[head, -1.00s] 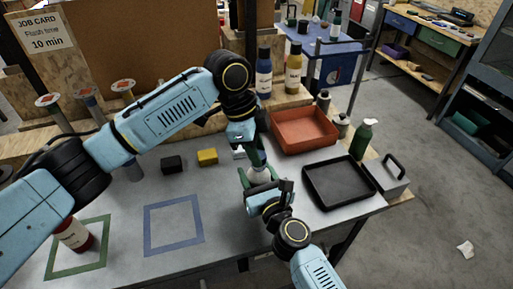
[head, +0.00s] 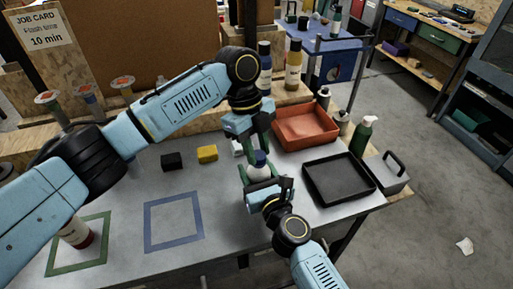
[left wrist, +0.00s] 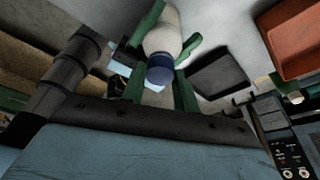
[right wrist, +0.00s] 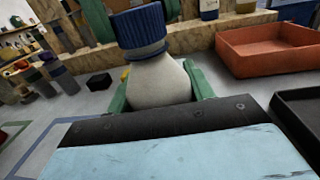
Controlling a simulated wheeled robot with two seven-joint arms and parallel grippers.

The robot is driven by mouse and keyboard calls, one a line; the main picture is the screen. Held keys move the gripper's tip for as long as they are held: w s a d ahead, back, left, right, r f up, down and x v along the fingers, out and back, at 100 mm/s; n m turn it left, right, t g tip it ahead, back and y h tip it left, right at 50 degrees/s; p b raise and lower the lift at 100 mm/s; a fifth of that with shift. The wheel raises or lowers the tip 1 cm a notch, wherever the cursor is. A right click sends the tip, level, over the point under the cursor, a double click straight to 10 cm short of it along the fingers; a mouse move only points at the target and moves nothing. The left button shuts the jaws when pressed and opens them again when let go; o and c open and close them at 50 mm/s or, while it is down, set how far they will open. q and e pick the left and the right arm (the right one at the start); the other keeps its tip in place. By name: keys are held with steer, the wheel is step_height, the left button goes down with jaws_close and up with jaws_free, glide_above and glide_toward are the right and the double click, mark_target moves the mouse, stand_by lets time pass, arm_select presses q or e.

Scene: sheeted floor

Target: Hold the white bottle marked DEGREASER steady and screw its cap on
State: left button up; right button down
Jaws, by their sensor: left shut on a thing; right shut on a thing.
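The white bottle (head: 257,173) stands upright over the table's front part, and its body also shows in the right wrist view (right wrist: 158,84). A blue ribbed cap (right wrist: 140,29) sits at its top and also shows in the left wrist view (left wrist: 160,69). My right gripper (right wrist: 160,88) is shut on the bottle's body from the front. My left gripper (left wrist: 160,88) comes from above, shut on the cap with a green finger on each side. The DEGREASER marking is not readable here, and the threads under the cap are hidden.
An orange-red tray (head: 305,140) and a black tray (head: 318,197) lie to the right. Black (head: 172,161) and yellow (head: 207,153) blocks lie left. The blue-taped square (head: 173,240) is empty.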

arm_select(q)
steer(key=m, duration=0.2)
steer(key=m+y, duration=0.1)
steer(key=m, duration=0.2)
steer(key=shift+d+m+g, duration=0.2)
steer(key=shift+m+g, duration=0.1)
steer(key=shift+g, duration=0.1)
steer(key=m+y, duration=0.1)
steer(key=m, duration=0.2)
steer(key=shift+w+d, duration=0.1)
steer(key=m+y, duration=0.1)
steer(key=m, duration=0.4)
steer(key=shift+d+m+y, duration=0.1)
steer(key=shift+m+y, duration=0.3)
steer(key=m+t+y, duration=0.1)
steer(key=m, duration=0.3)
steer(key=shift+m, duration=0.4)
steer(key=o, duration=0.9)
steer(key=shift+o, duration=0.2)
steer(key=shift+r, duration=2.25)
